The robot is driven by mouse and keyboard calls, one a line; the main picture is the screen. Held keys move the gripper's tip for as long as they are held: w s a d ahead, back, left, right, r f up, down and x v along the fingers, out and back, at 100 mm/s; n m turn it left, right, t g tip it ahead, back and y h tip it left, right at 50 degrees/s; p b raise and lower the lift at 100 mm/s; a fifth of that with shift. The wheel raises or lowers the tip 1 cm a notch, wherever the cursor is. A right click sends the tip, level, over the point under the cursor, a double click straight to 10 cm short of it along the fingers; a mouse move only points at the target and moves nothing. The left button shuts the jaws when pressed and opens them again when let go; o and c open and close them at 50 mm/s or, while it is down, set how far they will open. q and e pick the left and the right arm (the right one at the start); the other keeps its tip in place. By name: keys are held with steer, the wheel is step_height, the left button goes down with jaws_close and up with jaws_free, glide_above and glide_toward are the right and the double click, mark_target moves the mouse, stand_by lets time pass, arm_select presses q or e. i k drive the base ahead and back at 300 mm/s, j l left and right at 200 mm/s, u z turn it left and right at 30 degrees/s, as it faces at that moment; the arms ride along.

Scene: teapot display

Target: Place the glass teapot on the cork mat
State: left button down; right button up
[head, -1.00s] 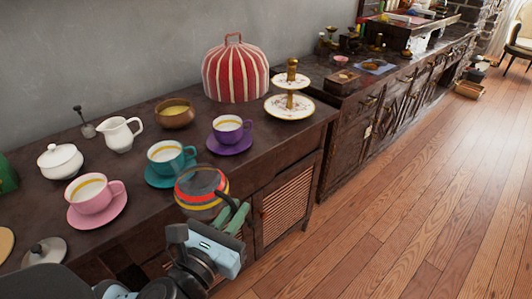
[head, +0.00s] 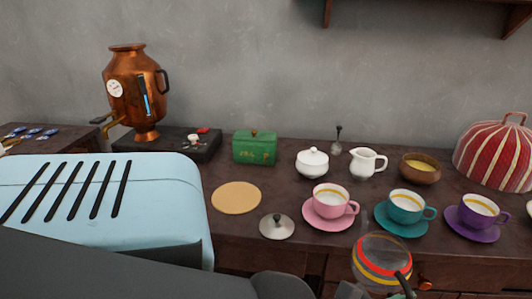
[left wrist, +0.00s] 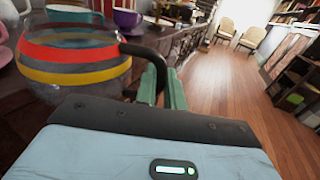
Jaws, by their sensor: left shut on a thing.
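The glass teapot (head: 370,262), clear with red and yellow bands and a dark handle, is held low in front of the counter's front edge, near the teal cup. It also shows large in the left wrist view (left wrist: 75,65). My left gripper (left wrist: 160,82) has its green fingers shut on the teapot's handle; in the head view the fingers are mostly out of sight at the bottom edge. The round tan cork mat (head: 237,198) lies bare on the counter, left of the teapot. My right gripper is not in view.
A pale lid with a knob (head: 277,227) lies beside the mat. The pink cup (head: 331,203), teal cup (head: 407,208) and purple cup (head: 480,212) stand on saucers. Behind are a green box (head: 254,150), a sugar bowl (head: 313,164) and a copper samovar (head: 137,95).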

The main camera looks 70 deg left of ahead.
mark_target(236, 195)
steer(key=k+j+u, duration=0.25)
steer(key=k, duration=0.2)
steer(key=k+j+u, duration=0.2)
steer(key=k, duration=0.3)
steer(key=l, duration=0.1)
